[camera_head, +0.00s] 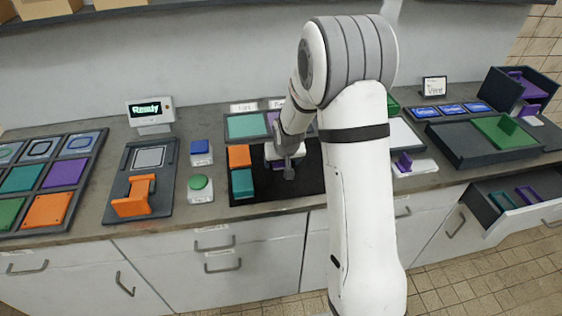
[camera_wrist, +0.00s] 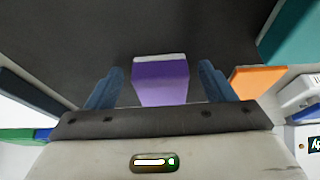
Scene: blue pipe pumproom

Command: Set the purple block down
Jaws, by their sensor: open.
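The purple block (camera_wrist: 160,80) stands between my gripper's two blue-grey fingers in the wrist view, with a pale strip along its far edge. My gripper (camera_wrist: 160,88) is open, and a gap shows on each side of the block. The block is over a dark surface (camera_wrist: 150,30) and appears to rest on it. In the head view my gripper (camera_head: 283,165) points down over the black mat (camera_head: 305,175), right of the orange and teal blocks. My arm and gripper mostly hide the purple block there.
An orange block (camera_head: 239,156) and a teal block (camera_head: 242,183) sit at the mat's left side. A blue button (camera_head: 200,147) and a green button (camera_head: 199,183) stand further left. A dark stand (camera_head: 140,175) holds an orange piece. An open drawer (camera_head: 515,205) juts out at right.

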